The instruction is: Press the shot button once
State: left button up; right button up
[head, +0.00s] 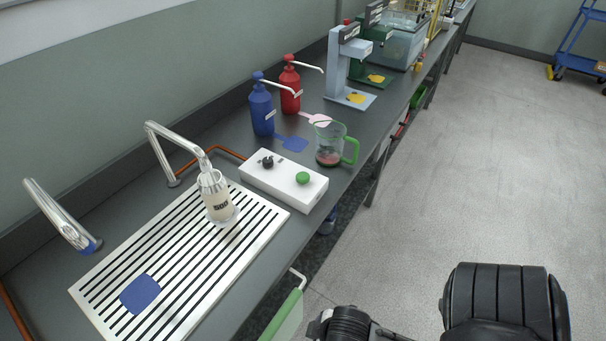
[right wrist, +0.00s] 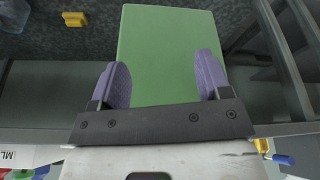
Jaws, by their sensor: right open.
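A white control box (head: 284,180) sits on the bench beside the slatted rack. It carries a green round button (head: 303,178) and a black knob (head: 267,162). I cannot read which of them is labelled as the shot button. My left gripper is not in view.
The slatted rack (head: 250,208) holds a blue pad (head: 140,294). A jug with a green handle (head: 328,145), blue (head: 262,108) and red (head: 290,88) pump bottles and a grey press stand (head: 338,75) stand farther along the bench. The floor to the right is largely clear.

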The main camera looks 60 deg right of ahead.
grip_shut()
dwell(0.5)
jog(key=shift+w, duration=0.1)
dwell(0.7)
